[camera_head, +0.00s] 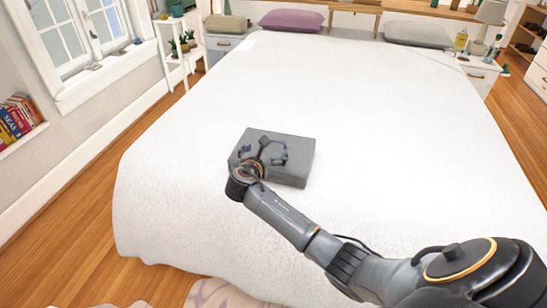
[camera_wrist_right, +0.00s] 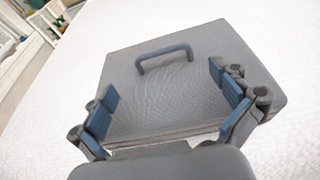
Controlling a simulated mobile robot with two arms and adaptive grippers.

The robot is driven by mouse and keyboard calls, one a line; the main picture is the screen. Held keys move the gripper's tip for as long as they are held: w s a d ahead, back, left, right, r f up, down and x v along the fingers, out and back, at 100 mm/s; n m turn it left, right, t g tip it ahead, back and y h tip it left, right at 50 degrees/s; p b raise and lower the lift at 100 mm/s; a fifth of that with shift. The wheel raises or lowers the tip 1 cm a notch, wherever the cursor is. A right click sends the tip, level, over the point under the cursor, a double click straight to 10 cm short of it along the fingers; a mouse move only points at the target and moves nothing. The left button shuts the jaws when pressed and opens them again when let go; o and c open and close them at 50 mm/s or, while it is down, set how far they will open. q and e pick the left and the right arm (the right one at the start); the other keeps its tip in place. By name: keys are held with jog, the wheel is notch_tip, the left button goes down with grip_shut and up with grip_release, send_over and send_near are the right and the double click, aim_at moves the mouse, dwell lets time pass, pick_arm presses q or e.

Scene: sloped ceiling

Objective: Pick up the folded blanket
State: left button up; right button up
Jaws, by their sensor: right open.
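The folded blanket (camera_head: 298,160) is a grey, flat rectangular block lying on the white bed, a little left of the head view's middle. Whether the fingers touch the blanket cannot be told. My left gripper is not in view.
The white bed (camera_head: 330,85) is wide and mostly clear around the blanket. A purple pillow (camera_head: 291,20) and a grey pillow (camera_head: 417,34) lie at its far end. Nightstands flank the head of the bed. Wooden floor (camera_head: 75,235) is free at the left.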

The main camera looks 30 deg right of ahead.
aim_at(272, 150)
jog(key=shift+w+d+f, duration=0.15)
jog(key=shift+w+d, duration=0.15)
jog(key=shift+d, duration=0.25)
jog(key=x, duration=0.3)
jog(key=shift+w+d+f+b, duration=0.15)
jog(key=shift+w+d+b, duration=0.05)
jog(key=shift+d+b, duration=0.15)
jog(key=shift+w+d, duration=0.1)
jog(key=shift+w, duration=0.05)
jog(key=shift+c, duration=0.6)
jog(key=c, duration=1.4)
jog(key=shift+c, duration=0.9)
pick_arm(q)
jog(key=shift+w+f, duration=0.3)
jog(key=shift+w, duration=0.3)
